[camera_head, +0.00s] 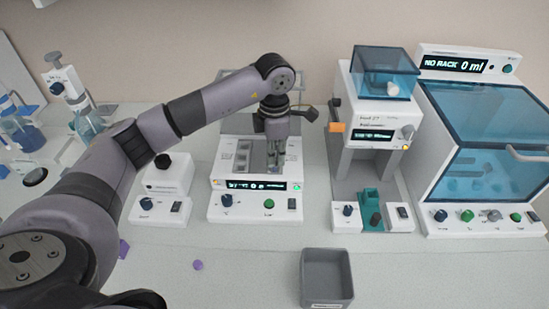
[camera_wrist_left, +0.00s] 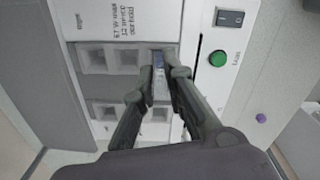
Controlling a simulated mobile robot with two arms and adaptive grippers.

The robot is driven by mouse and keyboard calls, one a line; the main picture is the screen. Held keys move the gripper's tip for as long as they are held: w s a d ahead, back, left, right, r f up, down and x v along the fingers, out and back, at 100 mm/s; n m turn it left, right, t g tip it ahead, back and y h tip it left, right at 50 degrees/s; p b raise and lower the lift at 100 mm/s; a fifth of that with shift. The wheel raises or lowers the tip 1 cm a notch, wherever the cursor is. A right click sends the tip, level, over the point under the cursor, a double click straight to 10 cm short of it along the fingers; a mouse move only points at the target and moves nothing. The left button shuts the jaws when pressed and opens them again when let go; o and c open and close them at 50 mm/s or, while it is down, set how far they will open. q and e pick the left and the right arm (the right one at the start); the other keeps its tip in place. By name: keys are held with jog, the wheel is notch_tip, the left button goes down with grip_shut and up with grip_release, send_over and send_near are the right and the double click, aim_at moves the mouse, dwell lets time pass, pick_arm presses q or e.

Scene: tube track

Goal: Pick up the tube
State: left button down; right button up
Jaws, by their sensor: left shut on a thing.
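My left gripper (camera_head: 275,162) points down over the white block machine (camera_head: 228,208) in the middle of the bench. In the left wrist view its fingers (camera_wrist_left: 158,82) are closed around a small, narrow tube (camera_wrist_left: 159,60) with a bluish-grey top part. The tube is at one of the square wells of the machine; the fingers hide most of it. I cannot tell whether its lower end is still in the well. In the head view the tube is too small and covered to make out. My right gripper is not in view.
A grey open bin (camera_head: 327,277) stands at the front. A white machine with a blue-lidded top (camera_head: 385,72) and a blue-windowed cabinet (camera_head: 490,125) stand to the right. A small white device (camera_head: 158,210) is left of the block machine. A purple cap-like piece (camera_head: 198,265) lies on the bench.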

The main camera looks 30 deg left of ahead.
pick_arm(q)
notch_tip(320, 180, up, 8)
jog(key=shift+w+f+b, duration=0.1)
jog(key=shift+f+b, duration=0.05)
jog(key=shift+b, duration=0.85)
notch_tip(320, 180, up, 12)
jog(key=p, duration=0.1)
dwell(1.1)
